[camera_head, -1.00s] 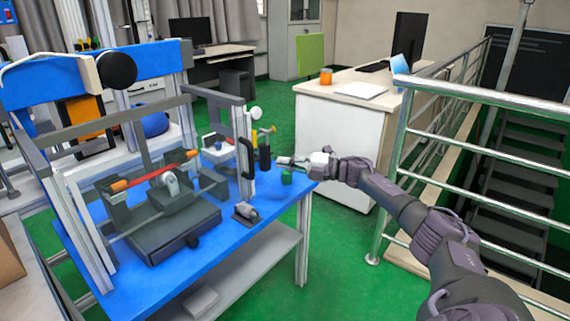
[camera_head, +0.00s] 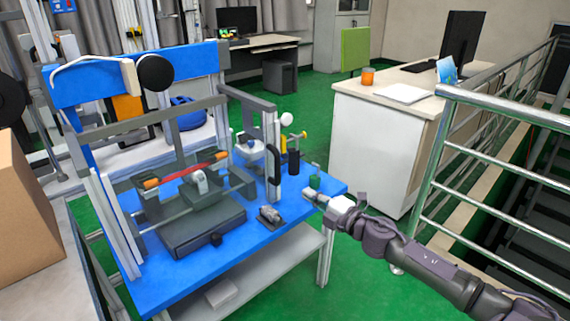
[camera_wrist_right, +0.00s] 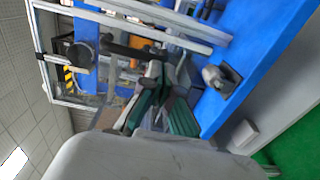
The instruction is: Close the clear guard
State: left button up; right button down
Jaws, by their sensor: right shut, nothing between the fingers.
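The clear guard (camera_head: 257,150) is a see-through panel in a grey frame at the right side of the drop tower, on the blue table (camera_head: 255,248). It stands upright, and a black handle (camera_head: 273,165) is on its near edge. How far it is swung is hard to tell. My right gripper (camera_head: 310,192) is to the right of the handle, apart from it, over the table's right edge. Its fingers also show in the right wrist view (camera_wrist_right: 161,112), shut and empty. My left gripper is not in view.
A red bar with orange ends (camera_head: 190,174) lies across the grey fixture (camera_head: 200,228) in the tower. Metal railing (camera_head: 432,165) stands at right, with a white desk (camera_head: 370,140) behind.

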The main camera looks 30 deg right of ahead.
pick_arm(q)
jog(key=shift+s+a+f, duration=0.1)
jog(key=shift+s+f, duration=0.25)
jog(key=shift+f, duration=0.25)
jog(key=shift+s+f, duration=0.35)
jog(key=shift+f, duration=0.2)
pick_arm(e)
jog(key=w+a+r+m+h, duration=0.1)
jog(key=w, duration=1.1)
jog(key=shift+r, duration=0.2)
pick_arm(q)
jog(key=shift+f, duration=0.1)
